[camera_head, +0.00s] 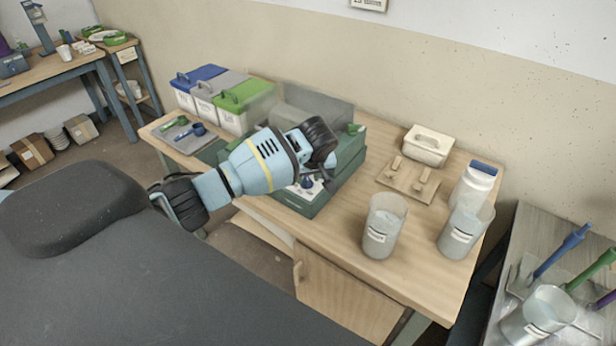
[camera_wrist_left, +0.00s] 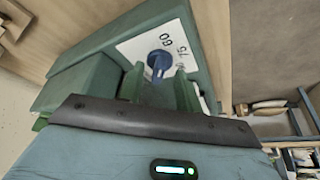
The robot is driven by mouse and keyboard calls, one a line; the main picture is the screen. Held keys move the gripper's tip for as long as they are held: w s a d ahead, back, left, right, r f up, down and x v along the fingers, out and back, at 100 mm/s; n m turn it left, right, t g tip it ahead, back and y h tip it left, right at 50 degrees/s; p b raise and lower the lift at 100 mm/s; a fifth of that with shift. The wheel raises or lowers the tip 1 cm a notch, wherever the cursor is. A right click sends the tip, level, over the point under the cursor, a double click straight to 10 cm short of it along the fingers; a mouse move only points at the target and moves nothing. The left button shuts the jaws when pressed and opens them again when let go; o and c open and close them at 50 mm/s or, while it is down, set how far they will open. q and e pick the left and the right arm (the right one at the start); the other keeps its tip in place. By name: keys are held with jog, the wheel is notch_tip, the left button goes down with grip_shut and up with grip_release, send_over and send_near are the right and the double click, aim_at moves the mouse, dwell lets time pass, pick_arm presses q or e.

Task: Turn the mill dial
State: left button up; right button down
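The mill (camera_head: 345,163) is a dark green box on the wooden table, with a white dial panel on its front. The panel shows in the left wrist view with the printed numbers 60 and 75. The blue dial (camera_wrist_left: 158,62) sits on that panel, and it also shows in the head view (camera_head: 307,183). My left gripper (camera_head: 318,178) is over the mill's front, close to the dial. In the left wrist view its two green fingers (camera_wrist_left: 160,80) stand apart, one to each side of the dial. Contact cannot be told. My right gripper is not in view.
Bins with blue, grey and green lids (camera_head: 226,96) stand at the table's back left. Two clear buckets (camera_head: 383,228) (camera_head: 464,228), a white jar (camera_head: 474,186), a wooden board (camera_head: 409,180) and a cream box (camera_head: 427,148) stand to the right. A side table (camera_head: 535,222) holds brushes.

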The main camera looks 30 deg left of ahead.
pick_arm(q)
jog(key=shift+w+a+f, duration=0.1)
jog(key=shift+w+f, duration=0.05)
jog(key=shift+f, duration=0.25)
grip_shut()
